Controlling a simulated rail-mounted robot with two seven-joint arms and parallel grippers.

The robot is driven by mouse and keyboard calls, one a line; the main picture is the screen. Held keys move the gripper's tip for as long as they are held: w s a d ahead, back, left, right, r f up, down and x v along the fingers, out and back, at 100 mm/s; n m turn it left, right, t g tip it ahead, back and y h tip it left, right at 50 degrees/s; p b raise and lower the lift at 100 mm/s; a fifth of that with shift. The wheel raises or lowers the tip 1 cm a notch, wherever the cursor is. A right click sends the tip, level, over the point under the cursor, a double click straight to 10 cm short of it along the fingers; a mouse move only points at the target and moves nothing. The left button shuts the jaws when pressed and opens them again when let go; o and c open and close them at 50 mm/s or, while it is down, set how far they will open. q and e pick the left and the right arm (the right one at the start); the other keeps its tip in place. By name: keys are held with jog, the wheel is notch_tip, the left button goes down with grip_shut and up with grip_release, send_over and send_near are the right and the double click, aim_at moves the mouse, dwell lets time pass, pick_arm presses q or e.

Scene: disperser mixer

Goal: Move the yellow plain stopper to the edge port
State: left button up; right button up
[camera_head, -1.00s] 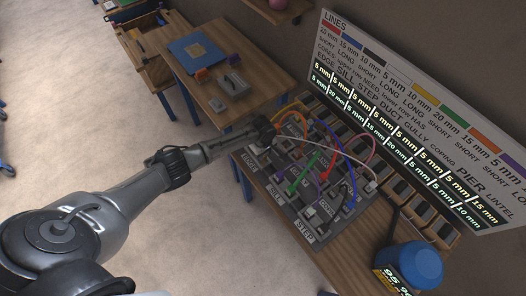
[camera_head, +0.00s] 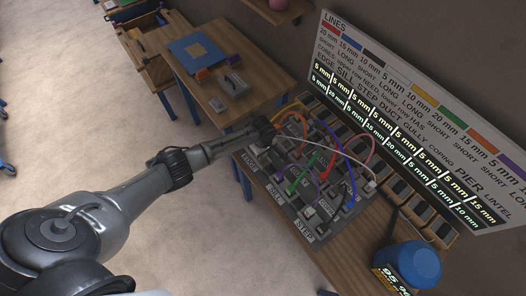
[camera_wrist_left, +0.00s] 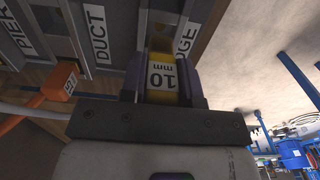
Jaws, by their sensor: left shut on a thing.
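My left gripper (camera_head: 264,132) reaches in from the left over the far left corner of the grey port board (camera_head: 292,212). In the left wrist view its two dark fingers (camera_wrist_left: 163,84) are shut on the yellow stopper (camera_wrist_left: 161,97), which bears a "10 mm" label. The stopper points toward the board, beside a partly covered label ending in "DGE" (camera_wrist_left: 187,42). The edge label (camera_head: 250,162) also shows in the head view. The stopper's far end and the edge port opening are hard to make out, so I cannot tell whether they touch. My right gripper is not in view.
Coloured lines loop over the board, including a red one (camera_head: 320,160). An orange plug (camera_wrist_left: 60,82) is left of my gripper in the wrist view. A blue container (camera_head: 412,262) stands at the right, and a lettered sign (camera_head: 420,110) stands behind.

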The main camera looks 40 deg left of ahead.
pick_arm(q)
jog(key=shift+f, duration=0.15)
jog(key=shift+f+b, duration=0.75)
jog(key=shift+f, duration=0.45)
jog(key=shift+f+b, duration=0.4)
jog(key=shift+f, duration=0.3)
jog(key=o, duration=1)
jog(key=shift+r, duration=0.1)
notch_tip(320, 180, up, 12)
jog(key=shift+f+p, duration=0.1)
jog(key=shift+p, duration=0.55)
jog(key=shift+r, duration=0.85)
